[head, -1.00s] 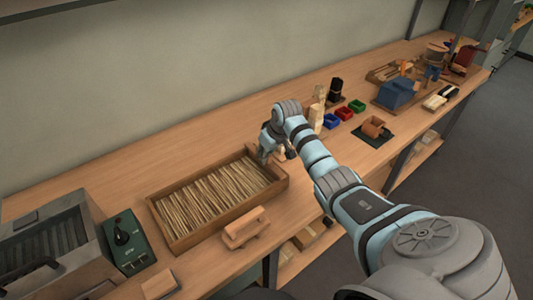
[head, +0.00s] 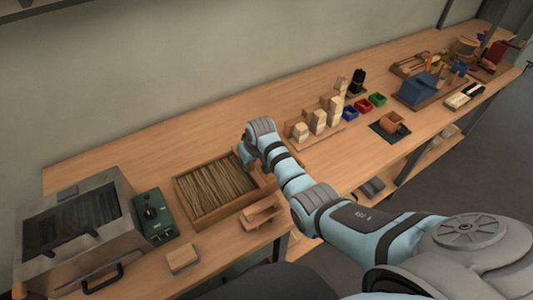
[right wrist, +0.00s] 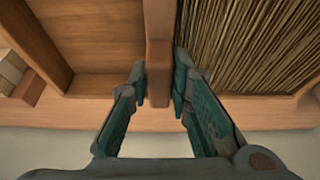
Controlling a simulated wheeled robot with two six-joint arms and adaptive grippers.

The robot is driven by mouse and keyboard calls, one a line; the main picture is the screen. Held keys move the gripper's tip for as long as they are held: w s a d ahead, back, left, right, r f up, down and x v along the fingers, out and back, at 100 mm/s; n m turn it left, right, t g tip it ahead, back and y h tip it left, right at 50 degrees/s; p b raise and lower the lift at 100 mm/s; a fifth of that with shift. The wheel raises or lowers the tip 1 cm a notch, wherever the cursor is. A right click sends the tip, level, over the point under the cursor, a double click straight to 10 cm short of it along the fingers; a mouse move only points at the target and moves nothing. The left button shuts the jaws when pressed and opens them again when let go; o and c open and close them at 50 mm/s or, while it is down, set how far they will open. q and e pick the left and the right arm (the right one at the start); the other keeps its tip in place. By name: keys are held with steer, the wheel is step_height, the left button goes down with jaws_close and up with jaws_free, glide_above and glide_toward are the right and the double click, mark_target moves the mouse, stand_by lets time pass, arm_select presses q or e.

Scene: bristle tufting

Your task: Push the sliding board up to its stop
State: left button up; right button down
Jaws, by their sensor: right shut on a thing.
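The long wooden tray (head: 211,223) stands on the bench and holds a bed of thin straw-coloured bristles (head: 215,187). My right gripper (head: 246,164) reaches down into the tray at the right end of the bristles. In the right wrist view the sliding board (right wrist: 158,45) is an upright wooden strip across the tray. The right gripper (right wrist: 160,88) is shut on it, one finger on each side. The bristles (right wrist: 262,45) lie against one side of the board, and an empty compartment (right wrist: 100,35) is on the other. My left gripper is not in view.
A wooden block (head: 262,213) stands close in front of the tray. A green control box (head: 153,215) and a grey metal machine (head: 75,225) are to its left. A stand of stepped wooden blocks (head: 318,122) is to its right. The bench behind the tray is clear.

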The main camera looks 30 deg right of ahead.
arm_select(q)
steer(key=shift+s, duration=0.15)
arm_select(e)
steer(key=shift+a, duration=0.15)
steer(key=c, duration=1.8)
jaws_free()
steer(key=o, duration=0.3)
steer(key=shift+a, duration=0.1)
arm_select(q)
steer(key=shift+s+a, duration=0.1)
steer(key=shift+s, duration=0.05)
arm_select(e)
steer(key=shift+a, duration=0.1)
steer(key=shift+r, duration=0.1)
steer(key=v, duration=1.1)
steer(key=shift+s+r, duration=0.25)
steer(key=shift+r, duration=0.1)
